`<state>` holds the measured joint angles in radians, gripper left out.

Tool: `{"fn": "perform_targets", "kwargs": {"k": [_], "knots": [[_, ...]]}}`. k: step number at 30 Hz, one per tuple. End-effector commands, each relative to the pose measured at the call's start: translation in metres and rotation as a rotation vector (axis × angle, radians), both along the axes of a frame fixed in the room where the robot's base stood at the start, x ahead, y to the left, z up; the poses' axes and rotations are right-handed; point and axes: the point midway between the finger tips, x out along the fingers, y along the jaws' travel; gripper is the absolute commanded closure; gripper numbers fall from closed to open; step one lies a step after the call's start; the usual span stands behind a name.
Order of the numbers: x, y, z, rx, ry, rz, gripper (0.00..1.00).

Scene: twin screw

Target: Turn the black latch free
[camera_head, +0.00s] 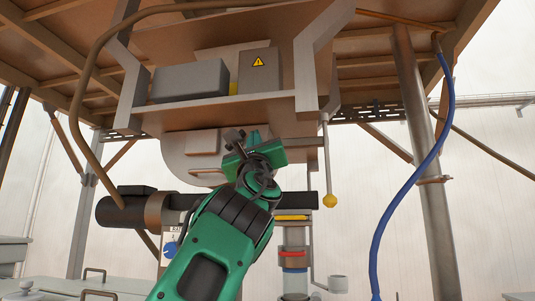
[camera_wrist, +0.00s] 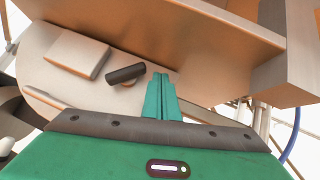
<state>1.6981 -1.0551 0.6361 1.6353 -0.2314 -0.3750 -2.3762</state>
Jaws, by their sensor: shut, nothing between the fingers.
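The black latch (camera_wrist: 125,74) is a short dark bar on the pale plate (camera_wrist: 38,72) in the wrist view. It lies slightly tilted, its right end higher. My gripper (camera_wrist: 161,76) is shut and empty, with its green fingertips just right of the latch's right end. I cannot tell whether they touch it. In the head view my green hand (camera_head: 268,150) is raised in front of the machine, below its shelf, and I cannot make out the latch there.
A pale block (camera_wrist: 77,52) sits left of the latch. A ledge (camera_wrist: 190,25) runs above it and a bracket (camera_wrist: 287,80) stands at right. In the head view, a dark cylinder (camera_head: 122,212), a yellow-knobbed rod (camera_head: 327,165) and a blue hose (camera_head: 408,180) are near my arm.

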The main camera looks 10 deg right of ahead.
Motion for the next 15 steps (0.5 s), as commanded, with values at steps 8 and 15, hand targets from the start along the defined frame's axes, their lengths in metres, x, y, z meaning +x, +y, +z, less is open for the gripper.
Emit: {"fn": "perform_targets", "kwargs": {"k": [8, 15], "knots": [[-0.037, -0.008, -0.034, 0.003, 0.001, 0.018, 1.00], [-0.074, -0.016, -0.055, 0.003, 0.000, 0.016, 1.00]]}}
